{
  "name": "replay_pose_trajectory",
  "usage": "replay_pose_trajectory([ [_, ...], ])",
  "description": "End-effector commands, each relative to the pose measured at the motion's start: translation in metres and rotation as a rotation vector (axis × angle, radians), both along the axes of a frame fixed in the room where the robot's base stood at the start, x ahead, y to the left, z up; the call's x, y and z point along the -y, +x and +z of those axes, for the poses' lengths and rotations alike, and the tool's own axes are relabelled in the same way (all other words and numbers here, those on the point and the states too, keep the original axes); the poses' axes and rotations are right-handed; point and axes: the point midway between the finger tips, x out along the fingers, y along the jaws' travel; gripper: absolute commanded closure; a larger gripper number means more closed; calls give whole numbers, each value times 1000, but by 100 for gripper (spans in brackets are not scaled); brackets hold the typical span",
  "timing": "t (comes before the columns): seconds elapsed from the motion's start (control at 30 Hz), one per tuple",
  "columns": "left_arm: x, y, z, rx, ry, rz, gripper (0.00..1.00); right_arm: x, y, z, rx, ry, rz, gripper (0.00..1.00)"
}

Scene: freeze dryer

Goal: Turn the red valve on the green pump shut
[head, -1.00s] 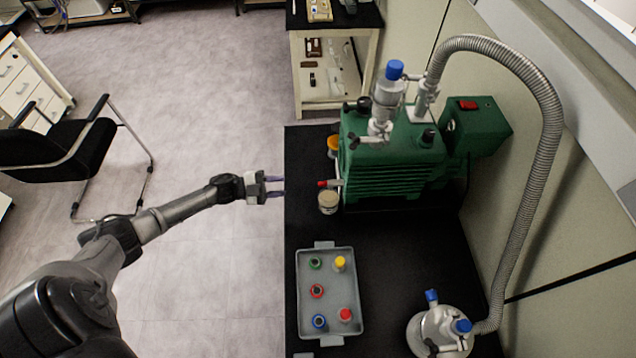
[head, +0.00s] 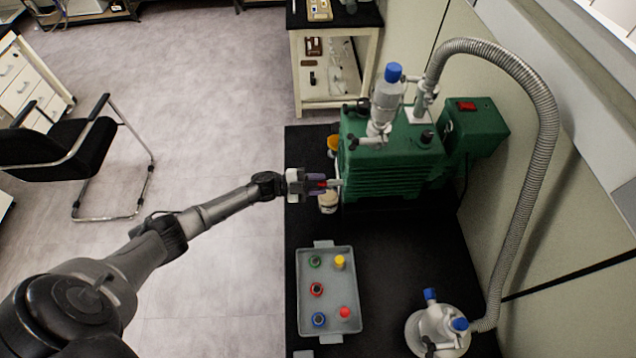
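The green pump (head: 385,180) stands on the black bench top, with a metal and glass trap with a blue cap on top. The red valve (head: 322,184) is a small red handle on a short pipe at the pump's lower left front. My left gripper (head: 318,184) is at the red valve, with its purple-grey fingers on either side of the handle. The fingers partly cover the valve, and I cannot tell whether they touch it. My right gripper is not in view.
A pale jar (head: 328,203) stands just below the valve. A grey tray (head: 329,249) with several coloured-capped vials lies nearer. A ribbed metal hose (head: 541,160) arches down to a glass flask (head: 437,328) at the front right. The bench between is clear.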

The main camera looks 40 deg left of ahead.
Motion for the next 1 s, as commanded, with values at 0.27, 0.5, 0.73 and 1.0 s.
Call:
replay_pose_trajectory([
  [0.27, 0, 0, 0, 0, 0, 0, 73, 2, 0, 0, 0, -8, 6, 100],
  [0.5, 0, 0, 0, 0, 0, 0, 96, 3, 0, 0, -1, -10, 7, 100],
  [0.73, 0, 0, 0, 5, 4, -1, 100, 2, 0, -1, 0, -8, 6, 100],
  [1.0, 0, 0, -2, 81, 80, -1, 100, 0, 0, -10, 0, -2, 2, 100],
])
